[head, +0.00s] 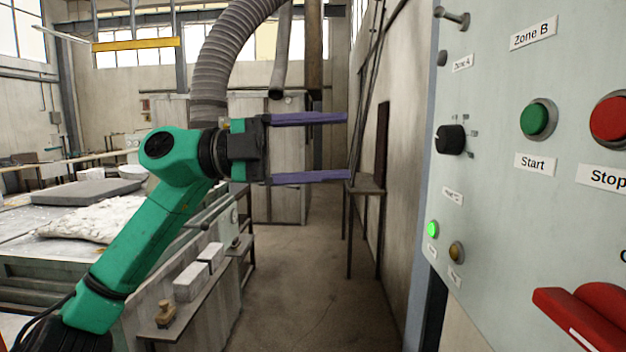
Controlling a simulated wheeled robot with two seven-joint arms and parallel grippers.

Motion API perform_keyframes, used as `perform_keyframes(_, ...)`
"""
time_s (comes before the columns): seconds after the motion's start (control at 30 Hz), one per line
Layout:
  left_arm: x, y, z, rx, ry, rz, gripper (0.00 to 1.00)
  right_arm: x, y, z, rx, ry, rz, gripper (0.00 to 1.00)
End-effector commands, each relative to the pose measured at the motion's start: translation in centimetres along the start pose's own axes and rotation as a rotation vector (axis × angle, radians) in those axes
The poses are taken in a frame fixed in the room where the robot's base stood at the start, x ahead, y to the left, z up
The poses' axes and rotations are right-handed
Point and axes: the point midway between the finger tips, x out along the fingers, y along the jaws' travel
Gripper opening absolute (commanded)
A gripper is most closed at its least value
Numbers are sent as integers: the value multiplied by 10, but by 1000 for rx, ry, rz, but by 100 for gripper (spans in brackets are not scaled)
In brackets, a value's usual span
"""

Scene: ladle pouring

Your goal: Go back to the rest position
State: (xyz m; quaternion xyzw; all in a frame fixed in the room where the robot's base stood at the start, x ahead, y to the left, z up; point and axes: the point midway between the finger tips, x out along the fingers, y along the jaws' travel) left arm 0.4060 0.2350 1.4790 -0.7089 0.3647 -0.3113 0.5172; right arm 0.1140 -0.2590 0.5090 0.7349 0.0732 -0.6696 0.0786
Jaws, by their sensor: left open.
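My left gripper (348,147) is raised in the middle of the head view, at the end of my green left arm. Its two long purple fingers point right and are spread wide apart, with nothing between them. The gripper touches nothing that I can see. The grey control panel (485,205) stands to the right of the fingertips, with a gap between in the picture. It carries a green Start button (537,119), a red Stop button (611,118), a black knob (450,139) and a lit green lamp (432,229). My right gripper is not in view.
A worktable with a whitish heap (95,220) and a grey slab (87,191) is at the left, partly behind my arm. White blocks (191,282) sit on a low shelf. A large grey hose (225,50) hangs behind. The floor aisle (300,290) is clear.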

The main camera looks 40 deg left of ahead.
Motion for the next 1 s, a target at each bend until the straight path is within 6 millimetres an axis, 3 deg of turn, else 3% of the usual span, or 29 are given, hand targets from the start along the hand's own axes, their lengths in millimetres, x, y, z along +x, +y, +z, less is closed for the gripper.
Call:
perform_keyframes(0.03, -8, 4, 2, 0, -4, -1, 77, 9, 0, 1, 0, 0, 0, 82)
perform_keyframes(0.17, -19, 0, 0, 0, -1, -1, 77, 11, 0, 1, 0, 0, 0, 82)
perform_keyframes(0.63, -19, -1, 0, -1, 0, -1, 77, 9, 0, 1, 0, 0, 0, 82)
perform_keyframes(0.7, -18, -1, 8, -16, 4, -19, 77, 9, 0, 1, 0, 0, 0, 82)
perform_keyframes(0.77, -17, -2, 30, -57, 10, -69, 77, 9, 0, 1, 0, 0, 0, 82)
perform_keyframes(0.83, -15, 3, 74, -136, 4, -165, 77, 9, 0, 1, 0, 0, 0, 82)
perform_keyframes(0.93, -18, 30, 161, -280, -62, -325, 77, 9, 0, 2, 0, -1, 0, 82)
perform_keyframes(1.0, -24, 63, 219, -376, -141, -415, 77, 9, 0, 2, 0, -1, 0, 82)
